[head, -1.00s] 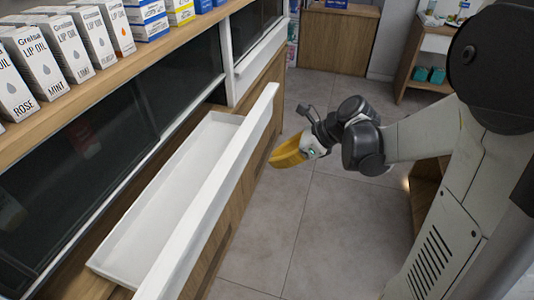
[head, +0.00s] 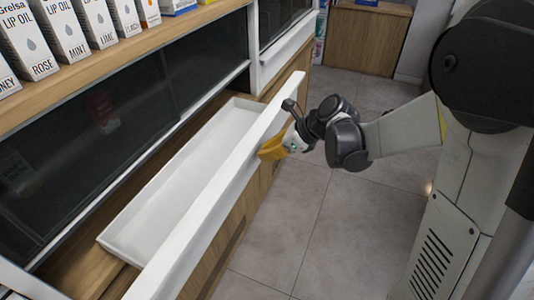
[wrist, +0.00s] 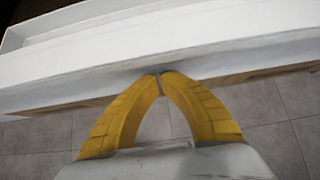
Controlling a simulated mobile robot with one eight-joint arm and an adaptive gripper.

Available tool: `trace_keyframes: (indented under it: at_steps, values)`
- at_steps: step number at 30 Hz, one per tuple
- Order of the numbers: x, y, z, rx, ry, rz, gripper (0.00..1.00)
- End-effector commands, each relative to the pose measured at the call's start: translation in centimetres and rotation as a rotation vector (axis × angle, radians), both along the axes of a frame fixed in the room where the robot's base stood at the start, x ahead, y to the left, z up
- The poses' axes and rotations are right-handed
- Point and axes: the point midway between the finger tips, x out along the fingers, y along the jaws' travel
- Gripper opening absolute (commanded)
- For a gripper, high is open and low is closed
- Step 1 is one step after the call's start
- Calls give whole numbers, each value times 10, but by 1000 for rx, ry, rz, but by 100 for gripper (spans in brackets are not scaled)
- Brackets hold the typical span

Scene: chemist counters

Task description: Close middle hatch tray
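The white hatch tray (head: 185,185) is pulled out from the wooden counter in the head view, with its empty inside showing. Its long white front panel (head: 215,195) faces my arm. My gripper (head: 268,153) has yellow fingers and is at the outer face of the front panel, toward its far end. In the wrist view the fingertips (wrist: 160,74) meet each other, with nothing between them, and they are at the white front panel (wrist: 190,65). They look to touch it or nearly so.
Lip oil boxes (head: 65,30) stand on the wooden shelf above the tray. Dark glass panels (head: 110,120) lie behind it. A wooden cabinet (head: 365,40) stands at the back. The tiled floor (head: 340,230) beside the counter is clear.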

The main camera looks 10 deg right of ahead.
Motion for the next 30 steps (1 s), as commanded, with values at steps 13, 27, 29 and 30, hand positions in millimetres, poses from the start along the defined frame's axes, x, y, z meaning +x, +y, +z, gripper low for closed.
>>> trace_keyframes:
  at_steps: [13,27,29,30]
  values:
    - [26,38,0,0,-1,5,0]
    - [93,129,0,0,-1,2,0]
    - [98,136,0,0,0,3,0]
    - [101,140,0,0,0,3,0]
